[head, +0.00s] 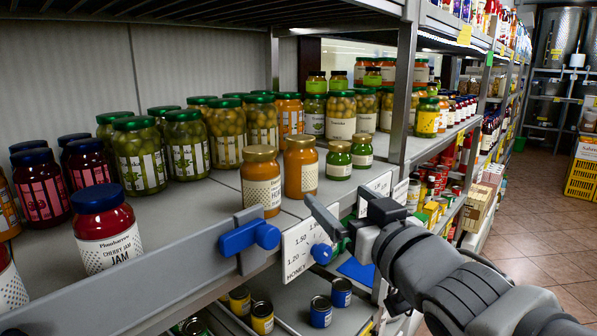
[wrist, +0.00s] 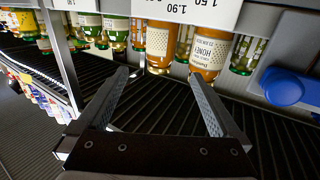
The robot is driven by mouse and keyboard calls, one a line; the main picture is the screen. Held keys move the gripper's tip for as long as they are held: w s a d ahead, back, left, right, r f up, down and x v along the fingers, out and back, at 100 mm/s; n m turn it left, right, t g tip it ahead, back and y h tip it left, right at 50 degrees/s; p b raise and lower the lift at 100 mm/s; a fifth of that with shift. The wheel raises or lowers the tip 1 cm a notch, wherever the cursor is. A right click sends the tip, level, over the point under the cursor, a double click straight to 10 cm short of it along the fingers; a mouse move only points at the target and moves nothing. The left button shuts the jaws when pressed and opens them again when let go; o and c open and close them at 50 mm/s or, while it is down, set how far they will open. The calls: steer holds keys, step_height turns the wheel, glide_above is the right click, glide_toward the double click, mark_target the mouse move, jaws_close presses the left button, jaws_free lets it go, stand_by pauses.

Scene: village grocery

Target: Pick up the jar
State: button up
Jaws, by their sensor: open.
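Two amber honey jars with gold lids stand upright near the front edge of the shelf (head: 215,195) in the head view: a left jar (head: 261,183) and a right jar (head: 300,168). A dark red cherry jam jar (head: 106,235) with a blue lid stands further left. Two small green jars (head: 338,161) stand to the right. My gripper (wrist: 162,78) is open and empty in the wrist view. Its fingers point toward the honey jars, which appear inverted there, one labelled HONEY (wrist: 210,55) and another beside it (wrist: 160,45). Neither is between the fingers.
Taller green-lidded jars (head: 185,143) stand behind. A blue clamp (head: 248,237) and a price card (head: 308,245) are on the shelf's front edge. A metal upright (head: 403,85) stands right of the small green jars. The aisle floor (head: 540,200) is clear.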

steer(key=p, duration=0.7)
glide_toward(309, 171)
steer(key=shift+x, duration=1.6)
steer(key=x, duration=0.5)
steer(key=shift+f+p+x, duration=0.2)
steer(key=shift+p+x, duration=0.9)
steer(key=shift+x, duration=1.6)
steer(key=shift+a, duration=0.15)
jaws_close()
steer(key=shift+r, duration=0.1)
